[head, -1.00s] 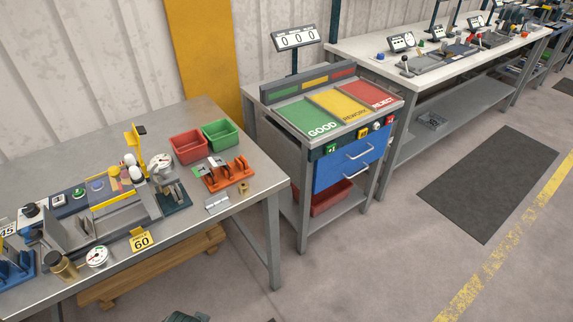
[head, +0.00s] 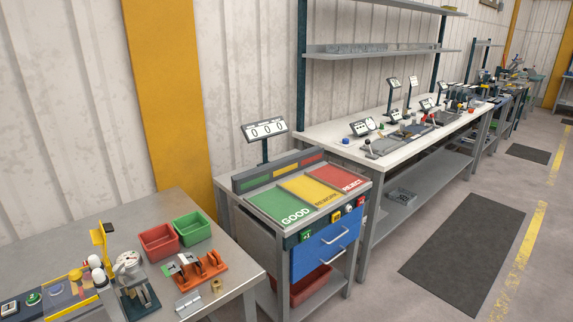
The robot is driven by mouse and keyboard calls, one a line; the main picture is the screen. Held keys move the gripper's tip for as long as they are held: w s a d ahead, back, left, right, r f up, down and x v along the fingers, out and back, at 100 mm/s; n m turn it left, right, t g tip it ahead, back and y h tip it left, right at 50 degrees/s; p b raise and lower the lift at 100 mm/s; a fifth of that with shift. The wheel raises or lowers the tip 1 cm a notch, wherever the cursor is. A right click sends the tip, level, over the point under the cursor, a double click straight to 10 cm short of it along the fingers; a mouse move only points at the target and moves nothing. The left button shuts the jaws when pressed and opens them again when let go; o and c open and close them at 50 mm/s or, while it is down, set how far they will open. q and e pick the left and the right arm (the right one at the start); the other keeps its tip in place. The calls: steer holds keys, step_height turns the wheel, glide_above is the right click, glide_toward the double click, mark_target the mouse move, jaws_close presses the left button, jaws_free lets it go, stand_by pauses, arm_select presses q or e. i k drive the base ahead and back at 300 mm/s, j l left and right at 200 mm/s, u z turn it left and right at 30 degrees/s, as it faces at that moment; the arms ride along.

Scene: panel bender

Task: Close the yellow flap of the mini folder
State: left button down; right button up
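A bench-top folding device stands on the metal bench at the lower left, partly cut off by the bottom edge. A yellow strip (head: 72,309) shows on it, likely part of the flap, but I cannot tell which piece is the flap or how it is set. An upright yellow bracket (head: 102,242) with a dark top rises beside a round gauge (head: 127,263) and white knobs. Neither of my grippers is in view.
The metal bench (head: 60,240) also holds a red bin (head: 159,242), a green bin (head: 191,229) and an orange fixture (head: 197,268). A sorting cart (head: 320,253) stands beside it. A long white workbench (head: 345,138) stands behind. A dark mat (head: 465,252) lies on open floor at right.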

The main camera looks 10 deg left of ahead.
mark_target(98, 235)
steer(key=u, duration=0.8)
steer(key=i+j+u, duration=0.2)
steer(key=u, duration=0.25)
steer(key=i+j+u, duration=0.15)
steer(key=u, duration=0.25)
steer(key=i+u, duration=0.25)
steer(key=u, duration=0.2)
